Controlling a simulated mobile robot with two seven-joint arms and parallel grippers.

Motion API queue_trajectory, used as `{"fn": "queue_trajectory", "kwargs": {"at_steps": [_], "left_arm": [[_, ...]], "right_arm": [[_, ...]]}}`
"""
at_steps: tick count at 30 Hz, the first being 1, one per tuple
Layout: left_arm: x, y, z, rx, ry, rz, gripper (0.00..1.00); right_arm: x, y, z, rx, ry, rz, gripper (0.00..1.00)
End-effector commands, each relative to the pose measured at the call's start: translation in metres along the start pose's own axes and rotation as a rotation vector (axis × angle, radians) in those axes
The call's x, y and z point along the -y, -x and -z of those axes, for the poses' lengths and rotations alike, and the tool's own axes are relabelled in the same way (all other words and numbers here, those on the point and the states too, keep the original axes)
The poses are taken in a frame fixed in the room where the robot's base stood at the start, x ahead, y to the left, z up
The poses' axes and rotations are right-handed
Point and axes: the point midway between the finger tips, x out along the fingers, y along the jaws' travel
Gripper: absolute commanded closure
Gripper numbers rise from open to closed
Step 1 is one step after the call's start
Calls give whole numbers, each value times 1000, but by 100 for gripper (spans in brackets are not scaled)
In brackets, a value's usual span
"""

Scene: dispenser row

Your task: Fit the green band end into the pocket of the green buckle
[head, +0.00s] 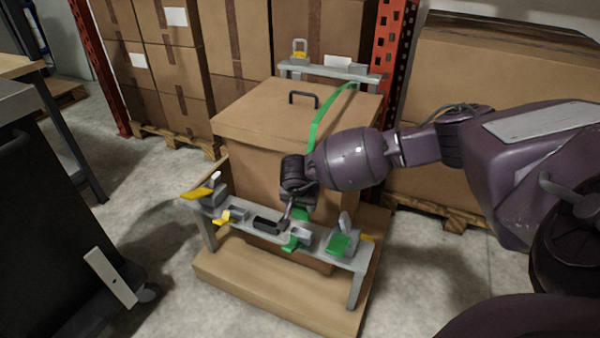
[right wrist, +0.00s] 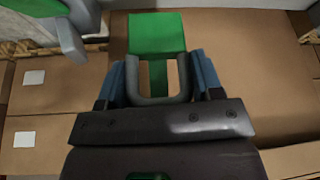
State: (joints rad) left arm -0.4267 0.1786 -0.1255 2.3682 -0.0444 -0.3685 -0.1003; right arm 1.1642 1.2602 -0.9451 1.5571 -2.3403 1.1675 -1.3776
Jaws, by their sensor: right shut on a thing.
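The green band (head: 318,122) runs from the back rail over the carton lid and down behind my right arm. Its green end (right wrist: 157,35) carries a grey U-shaped handle (right wrist: 158,97). My right gripper (head: 291,208) is shut on this handle, with the blue-padded fingers (right wrist: 160,82) on either side of it. The gripper and arm partly cover the band end, and I cannot see inside the pocket. My left gripper is out of view.
A dark cart (head: 50,230) stands left; floor between is clear.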

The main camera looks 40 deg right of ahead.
Motion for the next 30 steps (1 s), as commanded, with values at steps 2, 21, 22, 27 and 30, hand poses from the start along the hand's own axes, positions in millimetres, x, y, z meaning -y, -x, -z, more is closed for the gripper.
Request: {"fn": "queue_trajectory", "kwargs": {"at_steps": [2,21,22,27,30], "left_arm": [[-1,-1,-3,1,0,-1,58],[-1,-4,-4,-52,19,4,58],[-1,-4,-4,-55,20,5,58],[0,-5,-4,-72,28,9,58],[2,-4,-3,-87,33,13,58]], "right_arm": [[-1,-8,-4,3,2,-3,64],[-2,-41,-18,3,4,-5,64],[-2,-43,-19,3,4,-5,64],[-2,-52,-23,3,4,-5,64],[-2,-57,-25,3,3,-5,64]]}}
